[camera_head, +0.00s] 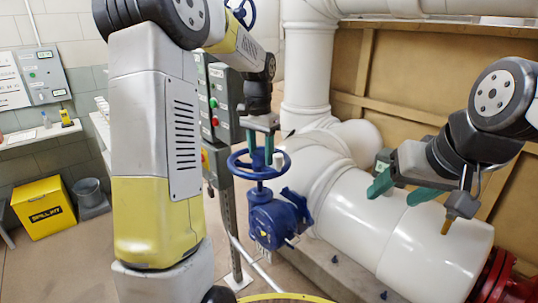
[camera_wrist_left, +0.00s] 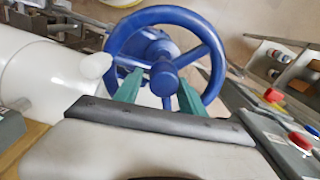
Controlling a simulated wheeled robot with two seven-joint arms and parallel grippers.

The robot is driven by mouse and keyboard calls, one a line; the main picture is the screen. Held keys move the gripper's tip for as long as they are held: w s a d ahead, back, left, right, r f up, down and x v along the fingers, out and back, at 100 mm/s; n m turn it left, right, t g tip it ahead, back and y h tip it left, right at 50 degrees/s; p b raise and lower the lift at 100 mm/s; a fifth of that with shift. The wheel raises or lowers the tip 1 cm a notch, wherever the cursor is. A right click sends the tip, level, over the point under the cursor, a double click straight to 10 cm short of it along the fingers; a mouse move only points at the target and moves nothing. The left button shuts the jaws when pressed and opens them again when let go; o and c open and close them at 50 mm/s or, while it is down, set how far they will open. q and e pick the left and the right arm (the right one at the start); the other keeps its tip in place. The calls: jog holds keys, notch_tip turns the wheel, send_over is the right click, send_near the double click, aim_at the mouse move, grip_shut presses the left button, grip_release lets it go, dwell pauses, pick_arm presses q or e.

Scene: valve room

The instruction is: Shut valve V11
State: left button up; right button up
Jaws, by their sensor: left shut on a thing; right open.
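A blue handwheel (camera_head: 238,171) sits on a blue valve body (camera_head: 278,220) beside the white pipe. No V11 tag can be read on it. My left gripper (camera_head: 262,150) reaches down from above onto the wheel's middle. In the left wrist view, the wheel (camera_wrist_left: 212,60) fills the upper middle, and my left gripper (camera_wrist_left: 160,88) has its green fingers on either side of the hub, shut on the handwheel. The exact contact is hard to see. My right gripper (camera_head: 402,189) is open and empty in front of the large white pipe, right of the valve.
The large white pipe (camera_head: 350,215) runs to a red flange (camera_head: 495,280) at lower right. A grey control box (camera_head: 222,100) with buttons stands close behind the left gripper. Another blue handwheel (camera_head: 250,13) shows at the top. A yellow bin (camera_head: 43,207) and grey bucket (camera_head: 88,190) stand left.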

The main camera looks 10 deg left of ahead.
pick_arm(q)
jog(key=m, duration=0.2)
jog(key=f+m, duration=0.1)
jog(key=m, duration=0.1)
jog(key=a+m, duration=0.1)
jog(key=m, duration=0.1)
jog(key=shift+s+f, duration=0.1)
jog(key=shift+f, duration=0.15)
jog(key=m, duration=0.7)
grip_shut()
jog(key=o, duration=1.3)
grip_release()
jog(key=shift+d, duration=0.1)
jog(key=shift+w+d+r, duration=0.1)
jog(key=shift+r, duration=1.65)
jog(key=shift+w+d+r, duration=0.1)
jog(key=shift+r, duration=1.6)
